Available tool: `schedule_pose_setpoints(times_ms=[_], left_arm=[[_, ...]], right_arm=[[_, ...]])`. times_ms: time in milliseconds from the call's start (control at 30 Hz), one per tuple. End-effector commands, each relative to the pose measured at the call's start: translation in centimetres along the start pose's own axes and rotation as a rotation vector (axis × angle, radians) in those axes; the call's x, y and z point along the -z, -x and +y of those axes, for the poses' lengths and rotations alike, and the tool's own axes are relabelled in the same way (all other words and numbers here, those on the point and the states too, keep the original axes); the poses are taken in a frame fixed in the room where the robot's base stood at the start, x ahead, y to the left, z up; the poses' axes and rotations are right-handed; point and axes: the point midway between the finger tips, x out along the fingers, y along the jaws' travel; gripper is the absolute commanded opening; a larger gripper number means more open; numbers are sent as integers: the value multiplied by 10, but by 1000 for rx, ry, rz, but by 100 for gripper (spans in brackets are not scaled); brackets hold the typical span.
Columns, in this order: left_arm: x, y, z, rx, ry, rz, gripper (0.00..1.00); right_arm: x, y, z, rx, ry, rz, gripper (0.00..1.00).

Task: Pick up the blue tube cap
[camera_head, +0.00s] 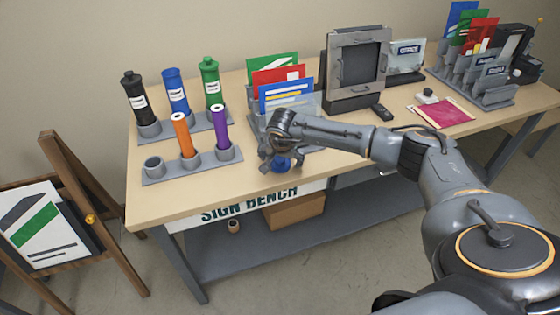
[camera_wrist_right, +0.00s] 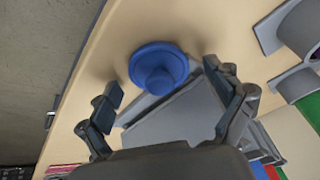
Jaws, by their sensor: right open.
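The blue tube cap (camera_head: 280,163) is on the wooden bench top near its front edge, partly hidden by my right gripper in the head view. In the right wrist view the cap (camera_wrist_right: 158,68) shows as a round blue disc with a raised knob. My right gripper (camera_head: 277,155) is over the cap, with its fingers apart. In the wrist view the open fingers of the gripper (camera_wrist_right: 168,98) are on either side below the cap, and nothing is held between them. My left gripper is not in view.
Grey holders (camera_head: 191,168) with colored tubes stand to the left on the bench (camera_head: 200,195). A rack of colored signs (camera_head: 280,90) stands just behind the gripper. A grey laminator (camera_head: 357,65) is farther right. An easel (camera_head: 75,190) stands at the left.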

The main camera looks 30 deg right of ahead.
Motion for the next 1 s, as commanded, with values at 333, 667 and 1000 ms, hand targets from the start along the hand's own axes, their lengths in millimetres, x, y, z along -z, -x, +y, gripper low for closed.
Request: schedule_pose_setpoints(times_ms=[333, 667, 1000], left_arm=[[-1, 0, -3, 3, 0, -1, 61], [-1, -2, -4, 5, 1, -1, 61], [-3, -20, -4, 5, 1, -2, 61]], right_arm=[[0, 0, 0, 0, 0, 0, 43], [0, 1, 0, 0, 0, 0, 43], [7, 40, -6, 4, 3, 2, 43]])
